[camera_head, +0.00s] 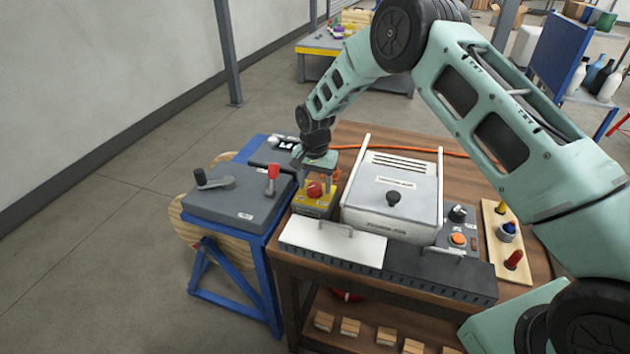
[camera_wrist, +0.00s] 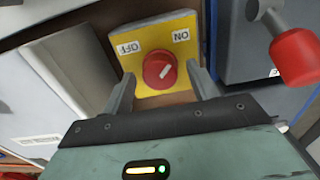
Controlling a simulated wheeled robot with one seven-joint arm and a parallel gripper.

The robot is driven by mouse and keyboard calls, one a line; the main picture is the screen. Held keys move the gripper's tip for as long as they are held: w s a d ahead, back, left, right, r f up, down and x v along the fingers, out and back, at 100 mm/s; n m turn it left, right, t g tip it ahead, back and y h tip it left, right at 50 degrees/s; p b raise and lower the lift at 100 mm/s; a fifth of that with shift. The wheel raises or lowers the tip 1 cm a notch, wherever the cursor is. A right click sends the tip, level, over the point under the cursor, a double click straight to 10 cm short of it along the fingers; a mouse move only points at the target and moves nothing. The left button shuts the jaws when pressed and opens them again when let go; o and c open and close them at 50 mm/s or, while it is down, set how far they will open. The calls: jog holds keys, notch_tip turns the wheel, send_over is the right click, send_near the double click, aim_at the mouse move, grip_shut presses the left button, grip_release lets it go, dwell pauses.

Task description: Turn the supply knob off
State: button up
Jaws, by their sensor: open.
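The supply knob is a round red knob (camera_head: 315,189) on a yellow box (camera_head: 312,211) at the left of the wooden bench. In the wrist view the knob (camera_wrist: 155,73) has a white line pointing up and right, toward the ON label (camera_wrist: 181,36). The OFF label (camera_wrist: 129,47) is at the upper left of the yellow plate. My gripper (camera_head: 317,180) is above the knob and points down. In the wrist view its open fingers (camera_wrist: 161,77) stand left and right of the knob, with a gap on each side. I cannot tell how far the fingertips are above the plate.
A grey-white case (camera_head: 400,216) stands right of the yellow box. A white cover with a handle (camera_head: 330,243) lies in front. At left, a blue stand carries a grey box with a red-handled lever (camera_head: 272,177) and a black crank (camera_head: 213,181); the red handle (camera_wrist: 294,57) is near my right finger.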

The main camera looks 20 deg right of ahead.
jog(key=shift+f, duration=0.2)
jog(key=c, duration=1)
